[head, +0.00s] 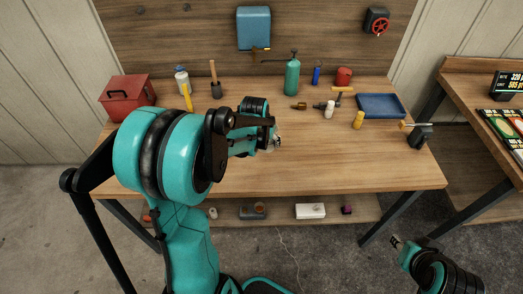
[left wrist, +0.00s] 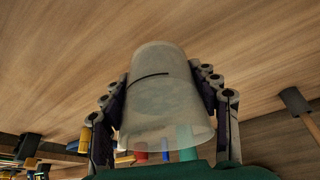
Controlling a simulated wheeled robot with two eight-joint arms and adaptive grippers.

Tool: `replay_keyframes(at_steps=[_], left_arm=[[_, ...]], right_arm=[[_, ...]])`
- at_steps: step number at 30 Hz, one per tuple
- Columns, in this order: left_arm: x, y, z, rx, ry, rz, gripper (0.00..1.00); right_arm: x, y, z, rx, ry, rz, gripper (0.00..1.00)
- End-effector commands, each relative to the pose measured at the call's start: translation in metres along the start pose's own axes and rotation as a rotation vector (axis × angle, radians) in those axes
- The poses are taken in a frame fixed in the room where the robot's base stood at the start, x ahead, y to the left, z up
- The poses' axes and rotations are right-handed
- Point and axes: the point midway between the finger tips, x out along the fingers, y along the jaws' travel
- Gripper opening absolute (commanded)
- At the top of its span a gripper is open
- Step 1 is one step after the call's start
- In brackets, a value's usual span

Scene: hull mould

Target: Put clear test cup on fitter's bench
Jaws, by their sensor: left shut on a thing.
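The clear test cup (left wrist: 165,95) is a translucent, pale cup with a short dark line on its side. It sits between the two fingers of my left gripper (left wrist: 168,100), which is shut on it. In the head view, my left gripper (head: 276,142) is over the middle of the wooden bench (head: 340,170), and the cup is mostly hidden by it. Whether the cup touches the bench top cannot be told. My right gripper (head: 397,242) is low at the right, in front of the bench and away from it; its jaw opening is unclear.
A red toolbox (head: 127,98), spray bottle (head: 182,79), green oil can (head: 292,76), red can (head: 344,76) and blue tray (head: 381,106) stand along the back. A yellow cylinder (head: 358,120) stands at the right. The bench's front right is clear.

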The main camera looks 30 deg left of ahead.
Motion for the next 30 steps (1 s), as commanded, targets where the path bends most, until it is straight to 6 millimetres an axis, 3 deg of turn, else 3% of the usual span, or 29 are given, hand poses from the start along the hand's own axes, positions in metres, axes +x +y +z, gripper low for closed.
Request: replay_keyframes(at_steps=[5,8,15,27,28,30], left_arm=[[0.011,-0.018,0.002,0.001,0.000,0.000,0.32],[0.017,-0.019,0.004,0.001,0.000,0.000,0.32],[0.049,-0.019,0.017,0.002,0.000,0.000,0.32],[0.053,-0.019,0.018,0.002,0.000,0.000,0.32],[0.052,-0.019,0.018,0.002,0.000,0.000,0.68],[0.051,-0.019,0.018,0.002,0.000,0.000,0.81]], right_arm=[[0.005,0.000,0.004,0.000,0.000,0.000,0.34],[0.007,0.000,0.005,0.000,0.000,0.000,0.34],[0.021,0.000,0.015,0.000,0.000,0.000,0.34],[0.023,0.000,0.016,0.000,0.000,0.000,0.34],[0.022,0.000,0.016,0.000,0.000,0.000,0.34],[0.022,0.000,0.015,0.000,0.000,0.000,0.34]])
